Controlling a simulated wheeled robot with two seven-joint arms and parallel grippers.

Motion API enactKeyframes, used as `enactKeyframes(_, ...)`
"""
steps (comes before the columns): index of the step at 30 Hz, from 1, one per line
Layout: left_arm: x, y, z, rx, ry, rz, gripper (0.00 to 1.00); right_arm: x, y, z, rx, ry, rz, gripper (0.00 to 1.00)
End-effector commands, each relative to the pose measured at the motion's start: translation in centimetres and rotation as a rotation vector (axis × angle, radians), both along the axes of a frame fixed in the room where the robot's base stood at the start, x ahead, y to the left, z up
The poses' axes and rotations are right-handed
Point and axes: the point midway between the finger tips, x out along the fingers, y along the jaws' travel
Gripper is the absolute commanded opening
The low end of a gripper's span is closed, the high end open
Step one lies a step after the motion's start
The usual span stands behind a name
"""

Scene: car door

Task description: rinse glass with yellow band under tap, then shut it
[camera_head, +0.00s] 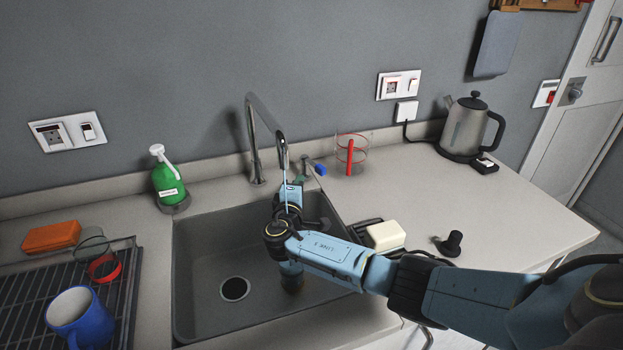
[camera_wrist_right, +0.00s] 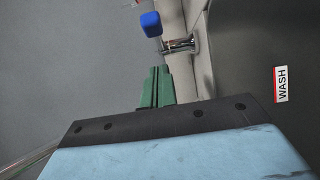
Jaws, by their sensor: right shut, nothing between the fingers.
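The chrome tap (camera_head: 254,140) arches over the grey sink (camera_head: 200,270). A thin pale line under its spout looks like running water. Its blue-ended lever (camera_head: 320,169) shows at the tap's right; the blue knob (camera_wrist_right: 150,24) also shows in the wrist view. My right gripper (camera_head: 306,170) reaches over the sink towards the lever. Its green fingers (camera_wrist_right: 157,88) are shut and empty, with a visible gap between them and the knob. I cannot make out a glass with a yellow band. My left gripper is not in view.
A drying rack (camera_head: 130,290) holds a blue mug (camera_head: 78,315) and a red-banded glass (camera_head: 104,268). A green soap bottle (camera_head: 168,183) stands behind the sink. A red-ringed clear vessel (camera_head: 361,153), cream block (camera_head: 386,235) and kettle (camera_head: 465,128) are to the right. The right counter has free room.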

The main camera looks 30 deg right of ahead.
Motion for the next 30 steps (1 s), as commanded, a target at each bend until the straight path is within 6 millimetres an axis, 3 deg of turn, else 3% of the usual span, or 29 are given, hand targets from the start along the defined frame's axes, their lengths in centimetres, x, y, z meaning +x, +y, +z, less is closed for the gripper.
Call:
enactKeyframes(3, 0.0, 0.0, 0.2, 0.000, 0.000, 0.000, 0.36, 0.6, -2.0, 0.1, -0.004, 0.001, -0.002, 0.00)
enactKeyframes(9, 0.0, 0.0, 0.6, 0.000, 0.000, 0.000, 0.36, 0.7, -4.0, 0.1, -0.001, 0.001, 0.000, 0.00)
enactKeyframes(23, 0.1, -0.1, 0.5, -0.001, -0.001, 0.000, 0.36, 0.6, -4.6, -0.1, 0.000, 0.000, -0.001, 0.00)
enactKeyframes(30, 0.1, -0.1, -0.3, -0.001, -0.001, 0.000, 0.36, 0.3, -6.7, -0.2, 0.000, 0.000, 0.000, 0.00)
